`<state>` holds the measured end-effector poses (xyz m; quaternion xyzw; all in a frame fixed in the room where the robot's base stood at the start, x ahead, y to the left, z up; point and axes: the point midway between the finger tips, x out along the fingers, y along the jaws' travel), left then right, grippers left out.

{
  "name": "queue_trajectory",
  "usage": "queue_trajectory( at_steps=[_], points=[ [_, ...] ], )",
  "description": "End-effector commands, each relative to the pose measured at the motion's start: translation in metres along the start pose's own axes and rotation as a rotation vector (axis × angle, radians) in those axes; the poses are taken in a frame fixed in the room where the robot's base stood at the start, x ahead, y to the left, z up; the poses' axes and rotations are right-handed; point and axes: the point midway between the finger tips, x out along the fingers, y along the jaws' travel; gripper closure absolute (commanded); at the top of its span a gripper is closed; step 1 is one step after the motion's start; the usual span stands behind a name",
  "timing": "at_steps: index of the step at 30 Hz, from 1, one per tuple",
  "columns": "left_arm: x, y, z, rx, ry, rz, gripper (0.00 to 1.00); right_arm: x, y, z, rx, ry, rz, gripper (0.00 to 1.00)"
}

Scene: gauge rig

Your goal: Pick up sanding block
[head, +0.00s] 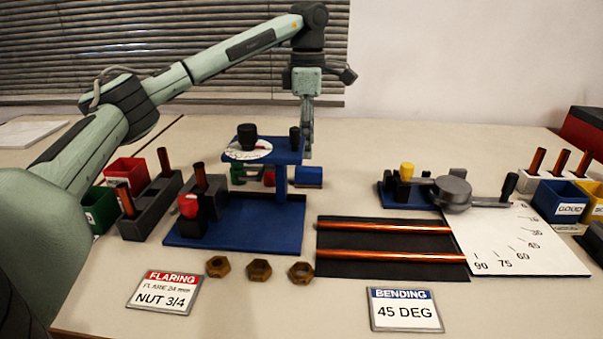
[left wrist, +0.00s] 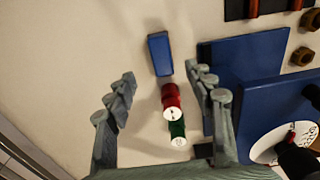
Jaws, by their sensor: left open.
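The sanding block appears to be the small blue block (head: 308,176) on the table, just right of the post of the blue flaring rig. My left gripper (head: 307,150) points down above and behind the rig, over the area of the block. In the left wrist view its fingers (left wrist: 163,82) are spread and empty. The block lies beyond the fingertips there, untouched. My right gripper is in neither view.
A red spool-like piece (left wrist: 171,96) and a green one (left wrist: 177,130) lie between the fingers' lines in the wrist view. The blue rig (head: 250,222) stands close beside the right finger. Copper tubes (head: 390,257) lie on a black mat.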

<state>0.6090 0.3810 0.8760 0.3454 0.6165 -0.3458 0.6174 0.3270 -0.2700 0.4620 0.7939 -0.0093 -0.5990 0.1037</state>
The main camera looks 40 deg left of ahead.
Motion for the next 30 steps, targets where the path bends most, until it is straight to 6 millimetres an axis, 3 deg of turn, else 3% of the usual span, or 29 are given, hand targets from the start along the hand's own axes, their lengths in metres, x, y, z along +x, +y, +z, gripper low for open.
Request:
queue_trajectory(
  at_steps=[15, 25, 30],
  points=[
    [0.067, -0.003, 0.003, 0.0, 0.002, -0.002, 0.47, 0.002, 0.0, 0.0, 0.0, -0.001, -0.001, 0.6],
    [0.075, -0.003, 0.004, 0.0, 0.001, 0.0, 0.47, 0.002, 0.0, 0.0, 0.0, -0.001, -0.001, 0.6],
    [0.075, -0.003, 0.003, 0.0, 0.001, 0.0, 0.66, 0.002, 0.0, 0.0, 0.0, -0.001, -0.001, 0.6]
  ],
)
